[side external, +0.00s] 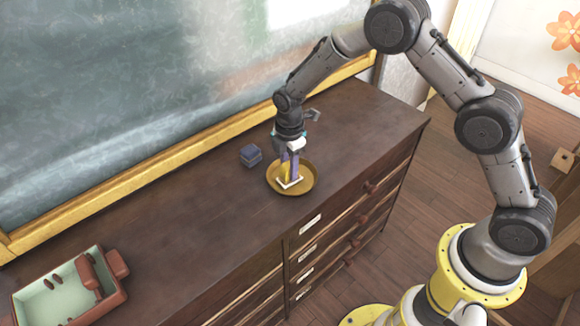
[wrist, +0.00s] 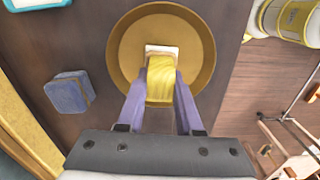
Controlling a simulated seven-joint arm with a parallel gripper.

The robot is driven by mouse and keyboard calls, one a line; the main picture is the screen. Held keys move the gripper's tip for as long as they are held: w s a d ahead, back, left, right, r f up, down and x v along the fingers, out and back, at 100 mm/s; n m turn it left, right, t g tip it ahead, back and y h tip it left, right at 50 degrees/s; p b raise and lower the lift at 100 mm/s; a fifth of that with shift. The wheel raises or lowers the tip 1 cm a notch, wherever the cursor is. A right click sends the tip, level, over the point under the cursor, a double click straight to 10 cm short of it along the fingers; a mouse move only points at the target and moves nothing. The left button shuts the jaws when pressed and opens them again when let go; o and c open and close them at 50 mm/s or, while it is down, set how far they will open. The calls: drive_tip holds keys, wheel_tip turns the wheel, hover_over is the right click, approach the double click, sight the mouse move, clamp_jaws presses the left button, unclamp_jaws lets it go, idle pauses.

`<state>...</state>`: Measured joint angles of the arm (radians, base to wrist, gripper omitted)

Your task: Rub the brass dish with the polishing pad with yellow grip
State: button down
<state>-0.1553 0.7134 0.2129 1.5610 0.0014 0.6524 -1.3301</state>
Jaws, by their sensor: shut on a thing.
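The brass dish (side external: 307,184) sits on the dark wooden cabinet top, and it fills the upper middle of the wrist view (wrist: 196,28). The polishing pad with yellow grip (wrist: 160,76) is between my fingers, with its white pad low over the inside of the dish. In the side view the white pad (side external: 290,184) looks to be at the dish floor; I cannot tell whether it touches. My gripper (side external: 290,164) points down over the dish and is shut on the yellow grip; its purple fingers show on both sides in the wrist view (wrist: 163,82).
A small blue-grey block (side external: 250,155) lies just left of the dish, also in the wrist view (wrist: 68,95). A pale green tray with reddish-brown walls (side external: 70,292) stands at the lower left. A chalkboard (side external: 150,80) rises behind. The cabinet top between tray and dish is clear.

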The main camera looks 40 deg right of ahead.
drive_tip(key=shift+s, duration=0.1)
drive_tip(key=shift+r, duration=3.5)
